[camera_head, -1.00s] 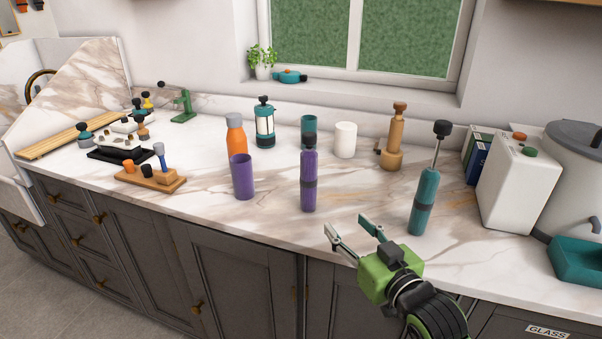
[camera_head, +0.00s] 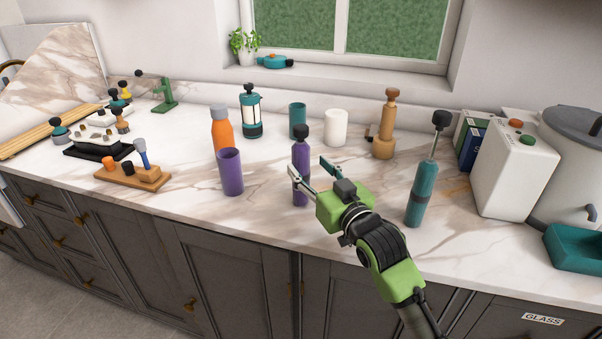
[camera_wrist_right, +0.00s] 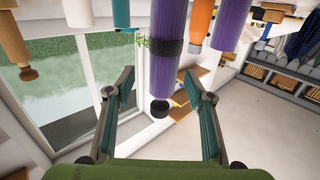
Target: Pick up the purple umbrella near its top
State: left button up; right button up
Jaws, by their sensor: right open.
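The purple umbrella (camera_head: 301,153) stands upright on the counter, furled, with a dark band around it and a black knob on top. My right gripper (camera_head: 307,167) is open at its upper half, coming in from the front right. One finger crosses in front of the umbrella; the other is to its right. In the right wrist view the picture is upside down. The umbrella (camera_wrist_right: 167,60) shows in the gap between the open fingers of my right gripper (camera_wrist_right: 160,76), with its knob towards the palm. I cannot tell whether a finger touches it. My left gripper is out of view.
A purple cup (camera_head: 231,172) and an orange bottle (camera_head: 222,133) stand left of the umbrella. A teal cup (camera_head: 297,121) and white cup (camera_head: 336,127) are behind it. A teal pump (camera_head: 422,190) stands to the right. The counter's front strip is clear.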

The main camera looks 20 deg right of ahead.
aim_at(305, 164)
jog(key=w, duration=0.2)
jog(key=w+a, duration=0.1)
jog(key=w, duration=0.1)
jog(key=shift+w+a+r+p, duration=0.1)
jog(key=shift+w+p, duration=0.05)
jog(key=shift+p, duration=0.2)
jog(key=shift+c, duration=0.5)
jog(key=c, duration=1.3)
jog(key=shift+r, duration=0.1)
